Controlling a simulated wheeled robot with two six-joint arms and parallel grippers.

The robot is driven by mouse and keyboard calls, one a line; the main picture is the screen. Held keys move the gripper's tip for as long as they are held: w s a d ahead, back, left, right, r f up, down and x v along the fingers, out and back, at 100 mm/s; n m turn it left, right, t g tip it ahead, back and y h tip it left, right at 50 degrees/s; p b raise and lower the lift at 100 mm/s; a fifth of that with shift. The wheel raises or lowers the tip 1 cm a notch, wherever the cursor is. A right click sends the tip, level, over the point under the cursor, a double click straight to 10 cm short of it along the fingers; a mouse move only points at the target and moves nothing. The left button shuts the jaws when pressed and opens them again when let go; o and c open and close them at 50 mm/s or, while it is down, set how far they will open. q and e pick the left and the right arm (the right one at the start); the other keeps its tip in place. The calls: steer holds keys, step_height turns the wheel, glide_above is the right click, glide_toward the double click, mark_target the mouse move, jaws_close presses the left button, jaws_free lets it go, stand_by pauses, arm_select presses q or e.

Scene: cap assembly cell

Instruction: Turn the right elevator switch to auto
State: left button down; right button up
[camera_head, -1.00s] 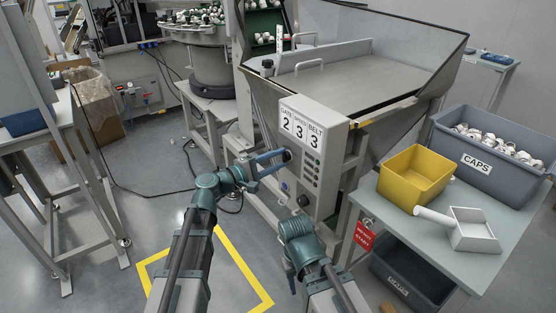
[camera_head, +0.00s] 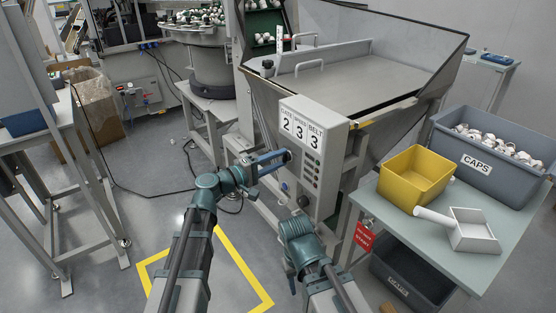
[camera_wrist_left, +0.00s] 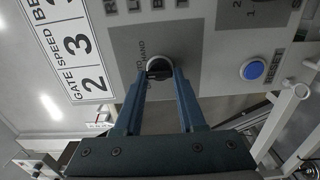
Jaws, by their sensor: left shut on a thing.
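The control box (camera_head: 318,150) is a pale panel on the front of the hopper machine, with GATE, SPEED and BELT number cards at its top. My left gripper (camera_head: 287,157) is at its left side. In the left wrist view the blue fingers (camera_wrist_left: 160,78) are shut on a round black rotary switch (camera_wrist_left: 158,64) on a dark grey plate. I cannot tell the switch's exact setting. My right arm is low in front of the machine; its fingers do not show.
A blue push button (camera_wrist_left: 253,69) marked RESET is near the switch. At the right, a table (camera_head: 399,231) bears a yellow bin (camera_head: 412,181), a white scoop (camera_head: 474,232) and a grey CAPS bin (camera_head: 452,165). A red tag (camera_head: 364,236) hangs at the table's left end.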

arm_select(q)
steer(key=shift+c, duration=2.4)
jaws_free()
steer(key=shift+s+a, duration=0.1)
steer(key=v, duration=1.3)
steer(key=shift+s+a, duration=0.2)
steer(key=shift+a, duration=0.05)
